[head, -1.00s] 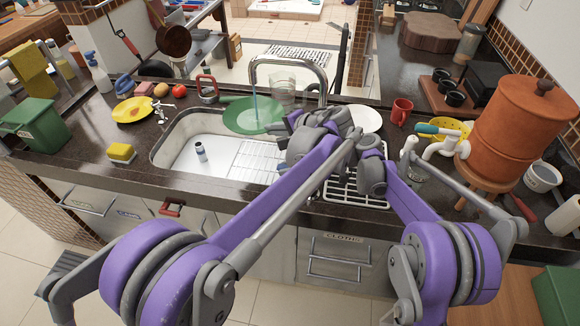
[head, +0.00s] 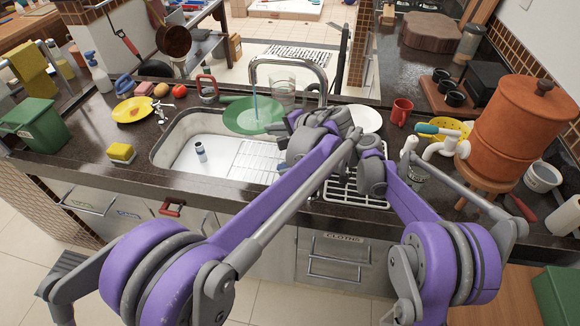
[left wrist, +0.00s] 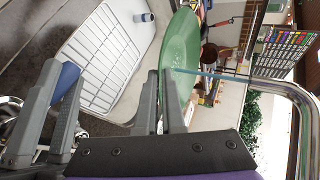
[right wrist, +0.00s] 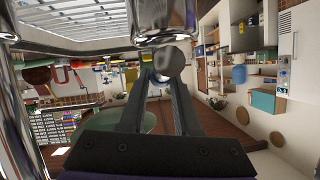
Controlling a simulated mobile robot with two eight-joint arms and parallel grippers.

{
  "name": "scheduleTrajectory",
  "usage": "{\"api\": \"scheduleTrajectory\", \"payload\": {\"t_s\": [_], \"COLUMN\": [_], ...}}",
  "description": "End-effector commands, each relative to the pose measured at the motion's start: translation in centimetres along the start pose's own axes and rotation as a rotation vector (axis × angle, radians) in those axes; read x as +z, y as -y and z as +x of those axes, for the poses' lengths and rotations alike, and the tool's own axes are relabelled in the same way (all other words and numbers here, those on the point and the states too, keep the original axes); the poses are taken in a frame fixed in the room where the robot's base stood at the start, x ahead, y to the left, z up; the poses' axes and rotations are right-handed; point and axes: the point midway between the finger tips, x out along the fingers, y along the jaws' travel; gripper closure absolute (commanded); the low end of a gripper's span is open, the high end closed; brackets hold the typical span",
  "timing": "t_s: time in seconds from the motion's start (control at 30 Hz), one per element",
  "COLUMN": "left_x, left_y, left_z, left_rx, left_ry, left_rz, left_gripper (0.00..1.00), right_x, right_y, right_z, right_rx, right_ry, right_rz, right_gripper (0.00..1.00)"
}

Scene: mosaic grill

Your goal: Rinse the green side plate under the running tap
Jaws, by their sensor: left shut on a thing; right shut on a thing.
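The green side plate (head: 252,116) is held tilted above the sink, below the curved tap (head: 290,64). A thin stream of water (head: 255,100) falls from the spout onto it. In the left wrist view my left gripper (left wrist: 159,74) is shut on the rim of the plate (left wrist: 180,60), and the water (left wrist: 215,73) crosses in front. In the right wrist view my right gripper (right wrist: 158,80) is shut on a round grey knob (right wrist: 168,62) with blue on it, beside chrome parts; it looks like the tap handle. In the head view the left arm hides my right fingertips.
A white plate (head: 366,118) and red mug (head: 401,111) are at right. A yellow plate (head: 130,110) and sponge (head: 121,153) are at left. My two arms cross close together.

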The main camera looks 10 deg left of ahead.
Motion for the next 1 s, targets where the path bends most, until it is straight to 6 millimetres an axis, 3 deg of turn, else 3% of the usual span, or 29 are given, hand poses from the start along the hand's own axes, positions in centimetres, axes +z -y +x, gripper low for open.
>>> {"api": "scheduleTrajectory", "payload": {"t_s": [0.4,0.7,0.97,1.0], "left_x": [0.0,0.0,0.0,0.0], "left_y": [0.0,0.0,0.0,0.0], "left_z": [0.0,0.0,0.0,0.0], "left_rx": [-0.001,-0.001,-0.001,-0.001], "left_ry": [0.0,0.0,0.0,0.0], "left_rz": [0.0,0.0,0.0,0.0], "left_gripper": [1.0,1.0,1.0,1.0], "right_x": [0.0,0.9,1.1,1.1], "right_y": [0.0,-0.2,-0.3,-0.3], "right_z": [0.0,0.7,0.7,0.7], "right_rx": [0.0,0.027,0.03,0.03], "right_ry": [0.006,0.169,0.179,0.179], "right_rz": [0.001,0.016,0.018,0.018], "right_gripper": [1.0,1.0,1.0,0.67]}}
